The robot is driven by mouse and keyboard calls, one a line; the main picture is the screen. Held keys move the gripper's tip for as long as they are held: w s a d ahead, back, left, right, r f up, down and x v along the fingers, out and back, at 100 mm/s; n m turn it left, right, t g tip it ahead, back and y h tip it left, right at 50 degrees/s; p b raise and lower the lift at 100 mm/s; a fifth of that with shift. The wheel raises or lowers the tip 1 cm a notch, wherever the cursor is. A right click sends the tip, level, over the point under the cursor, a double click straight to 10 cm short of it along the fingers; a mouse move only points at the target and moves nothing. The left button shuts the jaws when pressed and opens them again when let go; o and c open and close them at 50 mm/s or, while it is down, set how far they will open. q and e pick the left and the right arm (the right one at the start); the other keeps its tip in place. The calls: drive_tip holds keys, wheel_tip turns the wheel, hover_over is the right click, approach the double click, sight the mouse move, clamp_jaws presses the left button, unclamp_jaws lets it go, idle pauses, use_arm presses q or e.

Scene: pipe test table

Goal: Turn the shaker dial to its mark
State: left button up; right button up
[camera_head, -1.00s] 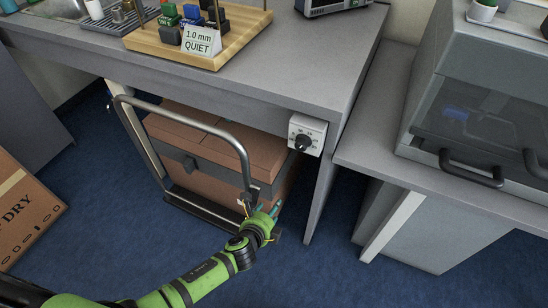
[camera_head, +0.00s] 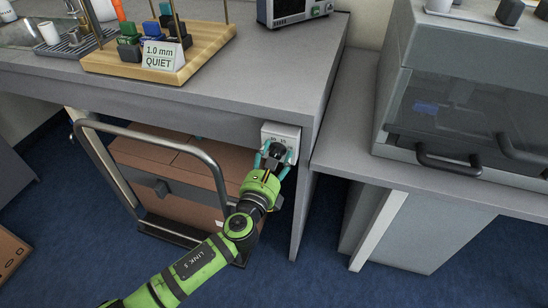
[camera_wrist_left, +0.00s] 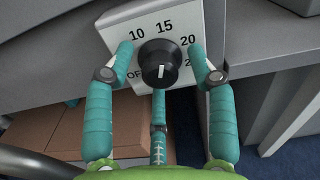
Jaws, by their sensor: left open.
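The shaker dial is a black round knob (camera_wrist_left: 159,62) with a white line on its face, on a white box (camera_head: 281,130) fixed to the front of the bench. The wrist view shows the labels 10, 15 and 20, with OFF and another number partly covered by fingers. The white line shows on the knob's lower front; the exact setting is hard to tell. My left gripper (camera_head: 274,158) is open, its teal fingers spread around the knob: one left, one right, one below. I see gaps at the sides; contact below cannot be told. My right gripper is not in view.
A cart with a metal handle (camera_head: 150,131) and brown boxes (camera_head: 170,165) stands under the bench, left of my arm. A wooden stand (camera_head: 165,72) with a "1.0 mm QUIET" sign (camera_head: 158,55) is on top. A bench leg (camera_head: 303,215) stands right of the dial.

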use_arm(q)
clamp_jaws()
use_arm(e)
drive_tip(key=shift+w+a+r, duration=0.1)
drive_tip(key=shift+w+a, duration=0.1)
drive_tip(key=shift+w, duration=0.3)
